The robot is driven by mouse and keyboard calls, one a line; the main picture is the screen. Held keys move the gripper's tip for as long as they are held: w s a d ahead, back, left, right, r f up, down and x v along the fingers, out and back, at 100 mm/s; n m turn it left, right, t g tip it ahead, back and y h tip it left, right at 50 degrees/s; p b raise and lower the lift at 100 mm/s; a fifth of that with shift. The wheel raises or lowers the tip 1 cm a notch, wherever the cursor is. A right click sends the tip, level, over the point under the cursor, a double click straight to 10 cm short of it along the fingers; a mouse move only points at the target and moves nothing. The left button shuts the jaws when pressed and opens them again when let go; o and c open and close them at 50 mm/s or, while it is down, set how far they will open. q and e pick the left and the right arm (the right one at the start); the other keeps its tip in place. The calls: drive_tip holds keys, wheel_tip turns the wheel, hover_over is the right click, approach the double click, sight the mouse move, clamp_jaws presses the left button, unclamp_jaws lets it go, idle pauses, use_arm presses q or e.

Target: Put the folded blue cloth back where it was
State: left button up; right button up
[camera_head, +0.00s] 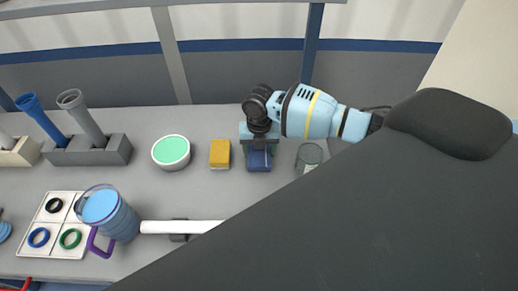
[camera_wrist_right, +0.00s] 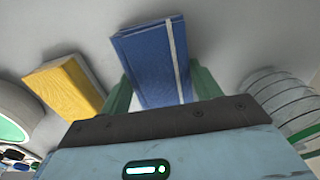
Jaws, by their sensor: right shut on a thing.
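The folded blue cloth (camera_head: 259,159) shows as a dark blue block below my right gripper (camera_head: 258,147) in the head view. In the right wrist view the cloth (camera_wrist_right: 150,62) is bright blue with a pale stripe along one side. It sits between the two green fingers of my right gripper (camera_wrist_right: 161,90), which is shut on it. I cannot tell whether the cloth touches the table. My left gripper is not in view.
A yellow block (camera_head: 219,153) lies close left of the cloth, then a green-filled white bowl (camera_head: 171,153). A clear ribbed glass (camera_head: 308,156) stands close right. A pitcher (camera_head: 115,215), white pipe (camera_head: 190,227) and ring tray (camera_head: 37,252) are nearer. My dark arm hides the lower right.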

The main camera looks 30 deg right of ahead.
sight(258, 151)
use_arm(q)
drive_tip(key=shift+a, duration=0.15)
use_arm(e)
drive_tip(key=o, duration=0.9)
drive_tip(key=shift+f, duration=0.1)
drive_tip(key=shift+r, duration=0.45)
wheel_tip(258, 151, up, 3)
drive_tip(key=shift+w+r+p, duration=0.1)
drive_tip(key=shift+p, duration=0.6)
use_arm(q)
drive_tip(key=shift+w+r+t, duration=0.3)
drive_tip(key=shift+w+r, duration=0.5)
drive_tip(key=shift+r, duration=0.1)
use_arm(e)
wheel_tip(258, 151, up, 8)
drive_tip(key=shift+r, duration=0.15)
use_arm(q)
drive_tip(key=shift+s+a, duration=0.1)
use_arm(e)
drive_tip(key=shift+s+a, duration=0.1)
drive_tip(key=shift+s, duration=0.1)
